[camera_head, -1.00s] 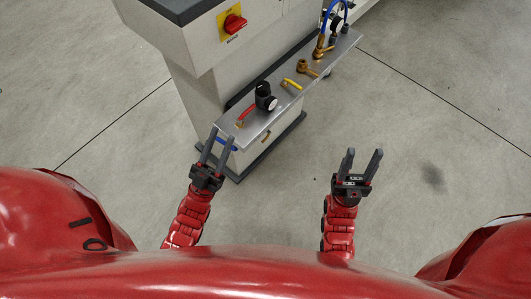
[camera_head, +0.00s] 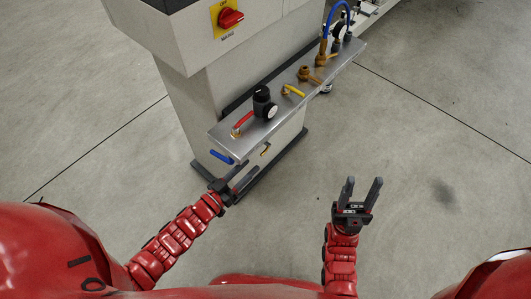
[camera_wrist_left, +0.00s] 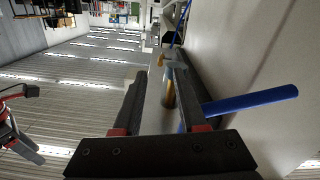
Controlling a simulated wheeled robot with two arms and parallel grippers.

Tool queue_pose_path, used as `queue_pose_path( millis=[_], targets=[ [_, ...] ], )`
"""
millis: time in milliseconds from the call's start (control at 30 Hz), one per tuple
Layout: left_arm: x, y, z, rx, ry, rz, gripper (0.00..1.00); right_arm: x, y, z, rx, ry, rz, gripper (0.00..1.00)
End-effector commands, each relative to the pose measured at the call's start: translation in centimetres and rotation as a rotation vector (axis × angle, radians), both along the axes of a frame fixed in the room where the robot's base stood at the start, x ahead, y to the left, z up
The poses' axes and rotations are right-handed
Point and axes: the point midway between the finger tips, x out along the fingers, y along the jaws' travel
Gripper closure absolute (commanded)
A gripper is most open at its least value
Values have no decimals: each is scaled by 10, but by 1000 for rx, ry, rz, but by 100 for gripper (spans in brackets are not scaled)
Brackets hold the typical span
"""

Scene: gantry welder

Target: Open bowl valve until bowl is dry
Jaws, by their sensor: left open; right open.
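A blue lever handle (camera_head: 221,156) sticks out under the near left end of the metal valve shelf. In the left wrist view the blue handle (camera_wrist_left: 250,101) runs to the right from behind the right finger, and a brass-coloured part (camera_wrist_left: 169,93) shows between the fingers. My left gripper (camera_head: 246,172) is open beneath the shelf end, just right of the blue handle; I cannot tell whether it touches. My right gripper (camera_head: 364,184) is open and empty over the floor to the right. I cannot make out the bowl for certain.
The metal shelf (camera_head: 224,133) carries a red lever (camera_head: 243,119), a black regulator with gauge (camera_head: 263,103), a yellow lever (camera_head: 293,90) and brass fittings. A red rotary switch (camera_head: 230,18) is on the grey cabinet (camera_head: 185,105). The floor to the right is clear.

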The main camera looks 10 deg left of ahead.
Motion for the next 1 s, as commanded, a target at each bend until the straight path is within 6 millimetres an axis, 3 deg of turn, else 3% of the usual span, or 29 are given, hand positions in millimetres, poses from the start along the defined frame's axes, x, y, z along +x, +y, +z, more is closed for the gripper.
queue_pose_path(
  millis=[200, 400, 800, 1000],
  targets=[
    [40, -30, -2, -1, -3, -1, 59, 0, 0, -18, -1, -1, 0, 50],
    [63, -46, -1, 0, -3, -1, 59, -1, 0, -24, -11, -7, -1, 50],
    [70, -50, -1, 1, 1, 2, 59, -2, 0, -24, -14, -12, -1, 50],
    [69, -50, -1, 1, 1, 1, 93, -2, 0, -24, -14, -12, -1, 50]
  ],
)
